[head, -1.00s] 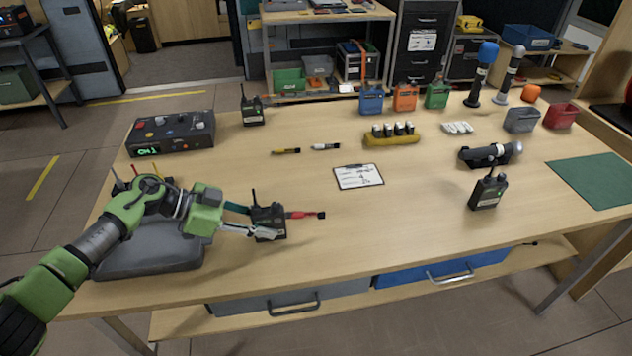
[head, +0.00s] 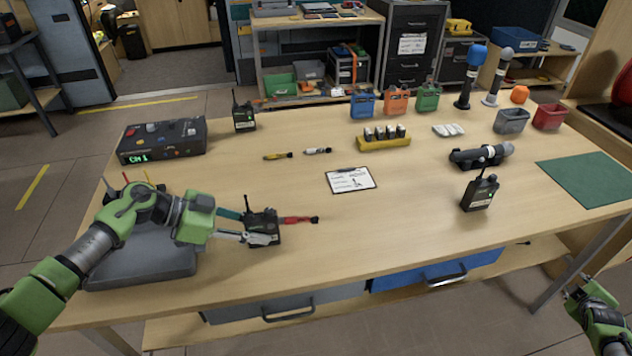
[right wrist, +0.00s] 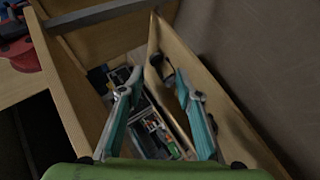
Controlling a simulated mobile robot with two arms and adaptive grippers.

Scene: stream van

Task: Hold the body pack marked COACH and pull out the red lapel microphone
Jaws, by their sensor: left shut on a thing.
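A black body pack (head: 264,232) with a short antenna is at the front left of the table, its marking too small to read. The red lapel microphone (head: 298,219) sticks out from its right side, with a black tip. My left gripper (head: 254,227) is shut on this pack from the left. Another black pack (head: 479,193) stands upright at the right, and a third (head: 243,117) stands at the back left. My right gripper (head: 574,286) is off the table's front right; in the right wrist view (right wrist: 160,98) its fingers are apart with nothing between them.
A grey case (head: 140,262) lies beneath my left arm. A clipboard (head: 350,180) lies mid-table, and a microphone (head: 482,155) rests in a cradle at the right. The table is clear just right of the red microphone. Below the front edge is a blue drawer (head: 410,274).

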